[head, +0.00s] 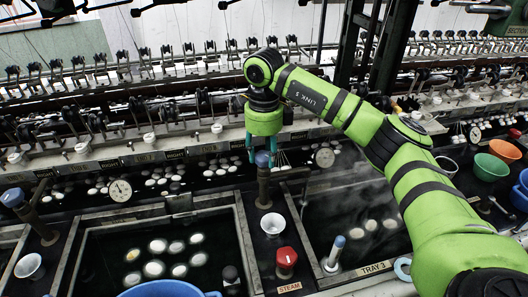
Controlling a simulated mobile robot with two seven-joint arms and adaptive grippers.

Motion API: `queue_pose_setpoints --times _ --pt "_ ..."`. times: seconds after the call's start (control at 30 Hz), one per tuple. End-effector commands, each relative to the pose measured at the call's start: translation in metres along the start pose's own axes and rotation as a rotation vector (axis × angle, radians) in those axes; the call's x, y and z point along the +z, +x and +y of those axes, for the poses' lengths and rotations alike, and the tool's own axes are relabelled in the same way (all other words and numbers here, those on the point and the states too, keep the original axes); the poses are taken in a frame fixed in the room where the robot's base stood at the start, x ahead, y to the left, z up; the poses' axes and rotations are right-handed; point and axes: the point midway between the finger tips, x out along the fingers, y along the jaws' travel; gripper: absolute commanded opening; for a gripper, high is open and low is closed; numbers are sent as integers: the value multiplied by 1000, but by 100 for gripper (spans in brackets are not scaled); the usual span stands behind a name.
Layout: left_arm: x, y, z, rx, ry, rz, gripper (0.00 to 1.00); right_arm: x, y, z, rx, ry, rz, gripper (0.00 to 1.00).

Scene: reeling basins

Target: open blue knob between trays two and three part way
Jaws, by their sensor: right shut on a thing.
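The blue knob (263,160) tops a dark upright pipe between the tray basin at centre left (95,235) and the basin labelled TRAY 3 (376,266). My right gripper (264,152) points down over this knob, its teal fingers on either side, shut on it. The fingers and the gripper body hide the upper part of the knob. I cannot tell from this view how far the knob is turned. My left gripper is not in view.
A red knob marked STEAM (286,257) and a small white cup (273,224) stand in front of the pipe. Another blue knob (13,197) is at far left. Dial gauges (120,190) line the back. A blue basin (170,289) and coloured bowls (490,166) stand nearby.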

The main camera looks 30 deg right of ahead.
Motion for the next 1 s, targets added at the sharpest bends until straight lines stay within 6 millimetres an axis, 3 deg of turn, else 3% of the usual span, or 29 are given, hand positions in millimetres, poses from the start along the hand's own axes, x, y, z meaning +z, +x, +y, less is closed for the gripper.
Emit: queue_pose_setpoints --times 0.03,0.07,0.1,0.43,0.57,1.0 --pt "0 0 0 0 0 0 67 0 1 0 1 0 1 10" --pt "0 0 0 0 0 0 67 0 1 0 1 0 1 55" --pt "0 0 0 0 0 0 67 0 1 0 1 0 1 67" --pt "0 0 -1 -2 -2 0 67 0 0 0 1 1 0 67" --pt "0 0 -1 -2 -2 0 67 1 -9 0 0 1 -2 67" --pt "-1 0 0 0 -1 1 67 1 -98 0 -2 1 -2 67"
